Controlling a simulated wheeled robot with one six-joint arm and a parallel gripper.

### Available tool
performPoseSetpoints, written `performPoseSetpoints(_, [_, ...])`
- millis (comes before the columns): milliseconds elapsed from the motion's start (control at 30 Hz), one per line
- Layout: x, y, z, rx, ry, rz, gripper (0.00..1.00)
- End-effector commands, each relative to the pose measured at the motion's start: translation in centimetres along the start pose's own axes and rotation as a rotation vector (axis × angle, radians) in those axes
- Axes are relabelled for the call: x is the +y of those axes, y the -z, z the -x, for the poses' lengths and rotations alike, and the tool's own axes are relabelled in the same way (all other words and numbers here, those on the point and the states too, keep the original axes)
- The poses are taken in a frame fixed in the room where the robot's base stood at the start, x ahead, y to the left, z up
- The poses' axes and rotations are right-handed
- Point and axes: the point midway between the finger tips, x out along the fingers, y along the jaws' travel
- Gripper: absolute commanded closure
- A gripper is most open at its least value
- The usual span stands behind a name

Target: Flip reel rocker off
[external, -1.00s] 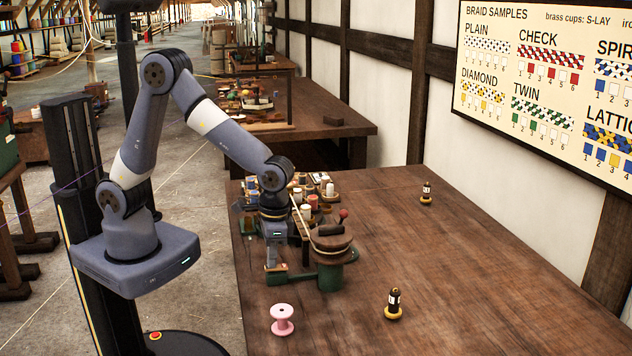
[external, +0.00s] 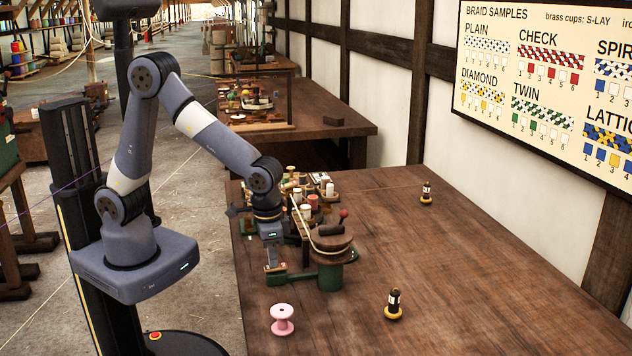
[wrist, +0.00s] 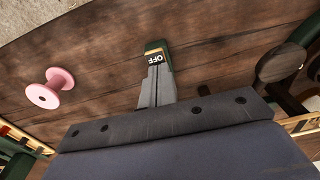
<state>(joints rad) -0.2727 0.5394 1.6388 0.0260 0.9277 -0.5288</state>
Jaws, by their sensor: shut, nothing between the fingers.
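The reel winder stands on the near bench, with a green drum base (external: 330,276), a round wooden top and a red-knobbed crank. A low green foot reaches left from it to below my gripper (external: 272,264). In the wrist view my gripper (wrist: 157,82) is shut and empty, its fingertips right at a dark plate with a white OFF label (wrist: 154,57) and a yellow strip. The rocker itself is mostly hidden by the fingers, so I cannot tell its tilt or whether they touch it.
Several thread spools (external: 312,200) crowd behind the winder. The right side of the bench is largely clear.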

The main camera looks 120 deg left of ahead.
Motion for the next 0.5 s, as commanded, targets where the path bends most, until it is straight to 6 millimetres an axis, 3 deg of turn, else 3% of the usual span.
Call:
performPoseSetpoints(33, [-0.3,0.4,-0.8,0.006,0.004,0.003,1.00])
performPoseSetpoints(267, [-0.2,0.2,-0.4,0.005,0.004,0.001,1.00])
performPoseSetpoints(500, [-0.1,-0.2,3.0,0.008,0.000,0.001,1.00])
